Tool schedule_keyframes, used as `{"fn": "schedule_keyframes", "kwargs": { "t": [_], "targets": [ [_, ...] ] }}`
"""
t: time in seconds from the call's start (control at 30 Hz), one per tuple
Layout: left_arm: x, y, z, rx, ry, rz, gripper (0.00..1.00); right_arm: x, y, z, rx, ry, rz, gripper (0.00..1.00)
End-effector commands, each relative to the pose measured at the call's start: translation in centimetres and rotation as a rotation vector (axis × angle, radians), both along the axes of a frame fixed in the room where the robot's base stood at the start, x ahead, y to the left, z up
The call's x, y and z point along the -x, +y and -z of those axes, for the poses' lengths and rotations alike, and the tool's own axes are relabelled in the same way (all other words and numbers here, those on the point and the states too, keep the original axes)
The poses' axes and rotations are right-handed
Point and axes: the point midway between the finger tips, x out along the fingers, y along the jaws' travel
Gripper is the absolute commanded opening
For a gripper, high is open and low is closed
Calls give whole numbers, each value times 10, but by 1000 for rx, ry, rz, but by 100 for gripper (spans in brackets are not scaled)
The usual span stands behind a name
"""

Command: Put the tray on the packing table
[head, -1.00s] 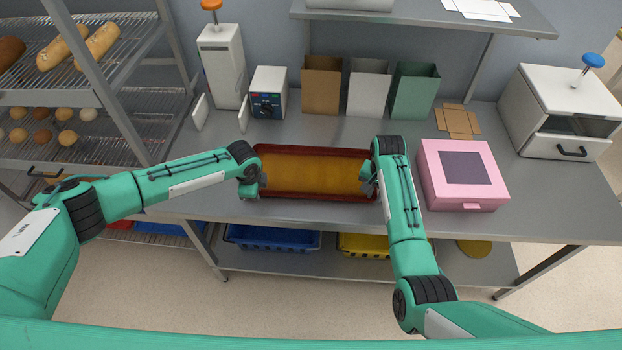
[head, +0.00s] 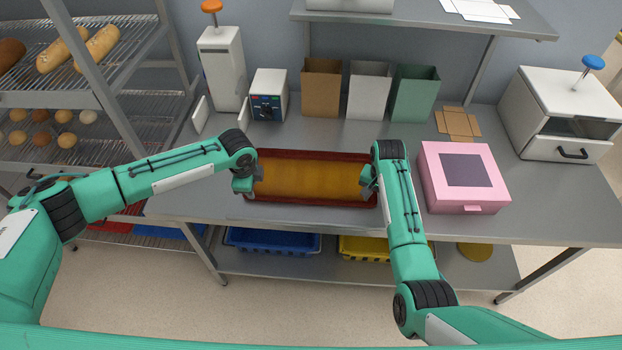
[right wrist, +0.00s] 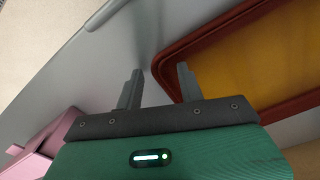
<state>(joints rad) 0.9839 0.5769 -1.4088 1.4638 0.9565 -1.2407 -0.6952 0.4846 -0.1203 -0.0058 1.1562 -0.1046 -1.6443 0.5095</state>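The tray (head: 310,203) is a long dark-red rimmed pan with a flat golden-brown filling. It lies on the grey steel table between my two grippers, near the front edge. My right gripper (head: 369,182) is at the tray's right end.
A pink box (head: 464,177) stands right of my right arm. Brown, white and green bags (head: 415,95) stand behind the tray, with a small control box (head: 268,95) to their left. A bread rack (head: 90,110) is at the left. Blue and yellow crates sit on the lower shelf.

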Motion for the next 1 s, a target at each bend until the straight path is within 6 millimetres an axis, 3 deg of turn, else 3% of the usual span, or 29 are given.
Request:
{"fn": "schedule_keyframes", "kwargs": {
  "t": [0.2, 0.47, 1.0],
  "targets": [
    [7, 1, -39, -1, 0, 0, 32, 0, 0, 0, 0, 0, 0, 38],
    [10, 1, -55, -2, 1, 0, 32, -1, 0, -7, 0, -1, 0, 38],
    [10, 1, -55, -1, 1, -1, 32, -1, 1, -107, -1, -3, -1, 38]
  ]
}}
